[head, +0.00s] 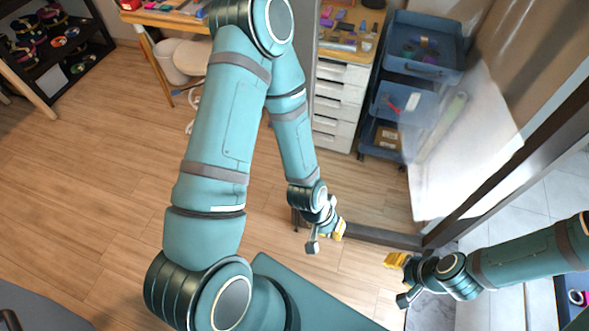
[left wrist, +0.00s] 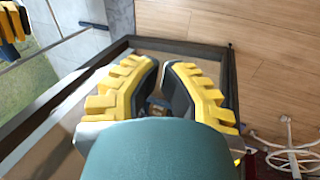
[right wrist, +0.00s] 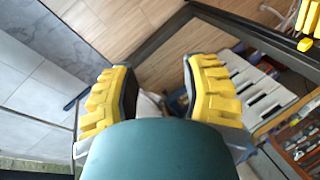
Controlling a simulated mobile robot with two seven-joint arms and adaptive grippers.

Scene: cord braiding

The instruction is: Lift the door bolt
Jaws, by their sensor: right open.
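A glass door with a dark frame stands right of centre in the head view; its low dark rail (head: 380,237) runs between my two grippers. My left gripper (head: 338,230) is at the left end of that rail. In the left wrist view, its yellow-backed fingers (left wrist: 161,68) are close together with a narrow gap. A small brownish part shows deep between them, but I cannot tell whether it is gripped. My right gripper (head: 396,259) is open near the frame's lower corner; its fingers are wide apart and empty in the right wrist view (right wrist: 160,68). I cannot make out the bolt itself.
A wooden desk (head: 165,20) and a dark rack (head: 55,45) stand at the back left. White cables (left wrist: 295,150) lie on the floor. The wooden floor (head: 90,190) at left is clear.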

